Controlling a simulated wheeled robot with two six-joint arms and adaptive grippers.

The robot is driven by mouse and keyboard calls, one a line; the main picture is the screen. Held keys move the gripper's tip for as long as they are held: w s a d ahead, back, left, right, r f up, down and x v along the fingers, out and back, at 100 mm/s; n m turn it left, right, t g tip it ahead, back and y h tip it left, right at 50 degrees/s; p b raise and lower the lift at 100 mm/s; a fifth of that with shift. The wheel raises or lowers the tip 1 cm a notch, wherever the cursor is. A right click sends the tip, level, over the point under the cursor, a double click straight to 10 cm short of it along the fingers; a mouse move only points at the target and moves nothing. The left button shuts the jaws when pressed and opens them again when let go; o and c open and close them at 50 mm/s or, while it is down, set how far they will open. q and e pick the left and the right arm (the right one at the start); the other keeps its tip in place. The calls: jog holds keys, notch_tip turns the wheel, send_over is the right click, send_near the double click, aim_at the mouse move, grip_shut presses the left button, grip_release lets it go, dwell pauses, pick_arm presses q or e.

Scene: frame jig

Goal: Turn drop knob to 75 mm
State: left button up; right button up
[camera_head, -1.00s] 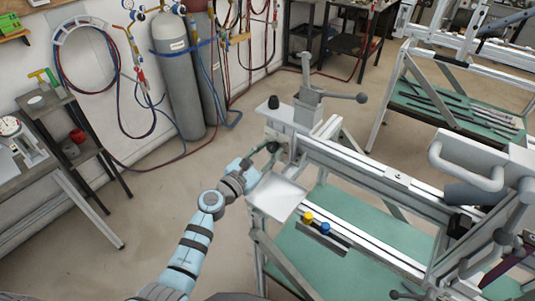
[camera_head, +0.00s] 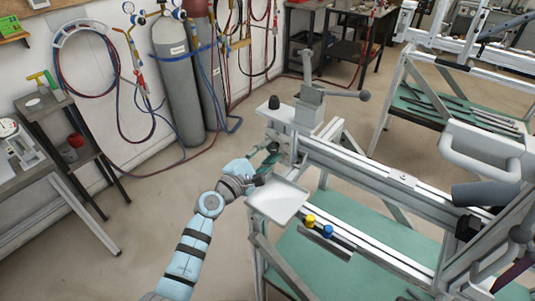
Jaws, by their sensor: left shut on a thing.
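The frame jig (camera_head: 375,178) stands on the right, a grey rail frame with a clamp head and lever at its left end. My left gripper (camera_head: 267,158) is at the left side of that head, shut on a small dark knob (camera_head: 272,148), which I take to be the drop knob. The fingers cover most of the knob. No scale or reading in mm is legible from here. My right gripper does not show.
A grey tray (camera_head: 278,199) sticks out from the jig just below my left gripper. Yellow (camera_head: 310,220) and blue (camera_head: 327,231) knobs sit on the lower rail. Gas cylinders (camera_head: 178,80) stand by the wall. The floor left of the jig is clear.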

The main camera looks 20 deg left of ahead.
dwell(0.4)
pick_arm(q)
jog(key=o, duration=1.1)
jog(key=shift+o, duration=0.2)
jog(key=shift+s+a, duration=0.2)
jog(key=shift+s, duration=0.15)
jog(key=v, duration=1.1)
jog(key=shift+s+f, duration=0.1)
